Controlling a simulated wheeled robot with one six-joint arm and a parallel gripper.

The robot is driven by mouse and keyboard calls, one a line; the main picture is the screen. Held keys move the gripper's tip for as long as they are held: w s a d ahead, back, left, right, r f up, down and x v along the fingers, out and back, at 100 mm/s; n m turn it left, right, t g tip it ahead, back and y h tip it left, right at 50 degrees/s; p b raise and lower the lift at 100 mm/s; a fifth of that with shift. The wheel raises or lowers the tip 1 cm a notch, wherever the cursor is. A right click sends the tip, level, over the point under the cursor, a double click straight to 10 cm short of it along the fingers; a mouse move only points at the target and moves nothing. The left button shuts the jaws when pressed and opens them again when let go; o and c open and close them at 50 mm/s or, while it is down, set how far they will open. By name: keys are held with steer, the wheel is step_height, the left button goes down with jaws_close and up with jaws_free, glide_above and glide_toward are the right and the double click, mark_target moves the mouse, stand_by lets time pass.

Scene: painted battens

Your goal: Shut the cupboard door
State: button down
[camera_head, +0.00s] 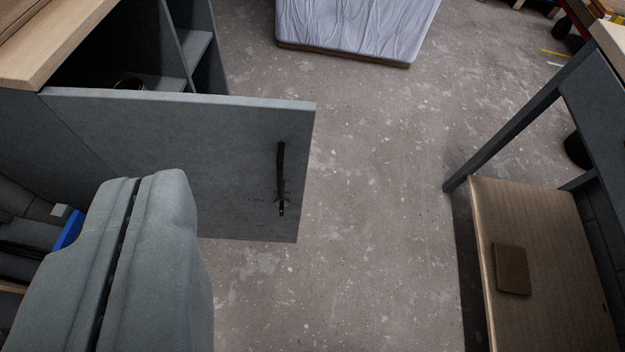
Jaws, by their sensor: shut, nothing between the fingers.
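The cupboard door (200,155) is a flat grey panel standing open, swung out from the cupboard (60,50) at the upper left. A dark bar handle (281,178) is fixed near the door's free right edge. Behind the door's top edge I see part of the dark cupboard inside and a shelf. My gripper (140,180) is at the lower left, its two grey fingers shut together with nothing between them. It overlaps the lower left of the door in the picture, left of the handle. I cannot tell whether it touches the door.
A wooden low shelf (540,230) with a small brown block (512,270) stands at the right under a dark frame. A covered pale block (355,25) stands at the top. The concrete floor (370,200) between is clear. A blue item (68,230) shows at left.

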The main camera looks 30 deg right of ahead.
steer(key=w+d+f+m+g, duration=0.1)
steer(key=w+d+f+g, duration=0.35)
steer(key=w+f, duration=0.4)
steer(key=m+g, duration=0.2)
steer(key=g, duration=0.3)
glide_toward(300, 140)
steer(key=s+a+r, duration=0.3)
steer(key=s, duration=0.3)
steer(key=shift+t+h, duration=0.25)
steer(key=shift+h, duration=0.05)
steer(key=shift+w+d+f, duration=0.5)
steer(key=shift+w+f, duration=0.65)
steer(key=shift+f, duration=0.4)
steer(key=shift+w+d+f, duration=0.5)
steer(key=shift+w+f, duration=0.65)
steer(key=shift+f, duration=0.4)
steer(key=shift+w+d+f, duration=0.5)
steer(key=shift+w+f, duration=0.65)
steer(key=shift+f, duration=0.4)
